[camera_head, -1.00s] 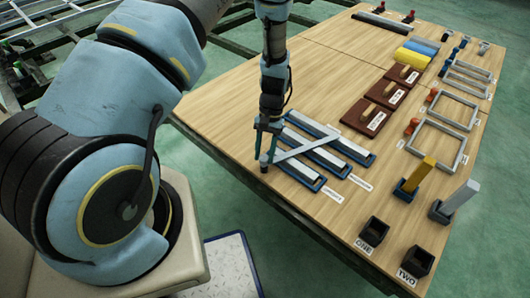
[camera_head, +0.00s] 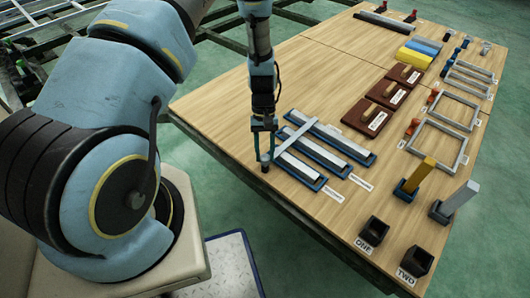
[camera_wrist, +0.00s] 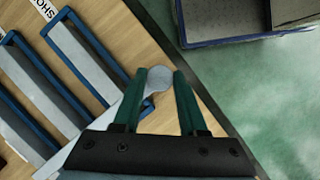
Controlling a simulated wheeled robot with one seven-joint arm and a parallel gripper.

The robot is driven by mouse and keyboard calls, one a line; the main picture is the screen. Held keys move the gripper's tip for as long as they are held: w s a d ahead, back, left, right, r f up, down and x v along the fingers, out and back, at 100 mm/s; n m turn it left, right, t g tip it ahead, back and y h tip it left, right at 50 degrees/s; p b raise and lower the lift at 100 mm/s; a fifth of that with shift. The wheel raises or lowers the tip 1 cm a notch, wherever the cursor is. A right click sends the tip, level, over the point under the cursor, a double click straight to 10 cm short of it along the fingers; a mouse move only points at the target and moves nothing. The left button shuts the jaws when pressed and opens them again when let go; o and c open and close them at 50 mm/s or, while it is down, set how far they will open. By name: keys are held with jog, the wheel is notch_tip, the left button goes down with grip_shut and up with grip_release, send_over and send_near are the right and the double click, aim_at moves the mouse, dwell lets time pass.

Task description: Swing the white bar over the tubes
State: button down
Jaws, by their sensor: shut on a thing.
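The white bar (camera_head: 297,138) lies slantwise across the far parts of the pale tubes (camera_head: 298,168), which rest in blue-rimmed trays (camera_head: 326,187). Its far end points up and right, away from me. My gripper (camera_head: 265,158) is at the bar's near end, at the table edge left of the trays, pointing down. In the wrist view, my gripper (camera_wrist: 160,92) has its green fingers on either side of a round pale knob (camera_wrist: 158,78), and the bar (camera_wrist: 85,138) runs from there to the lower left, partly behind the gripper. The gripper is shut on the bar's end.
Brown blocks with handles (camera_head: 372,115) stand behind the trays. Grey frames (camera_head: 433,141), upright yellow (camera_head: 420,175) and grey bars (camera_head: 459,197), and black boxes (camera_head: 372,232) are to the right. The table's left part (camera_head: 215,100) is clear.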

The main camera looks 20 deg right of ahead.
jog(key=shift+c, duration=2.2)
grip_release()
jog(key=v, duration=1)
jog(key=shift+w+r, duration=0.2)
jog(key=shift+r, duration=0.15)
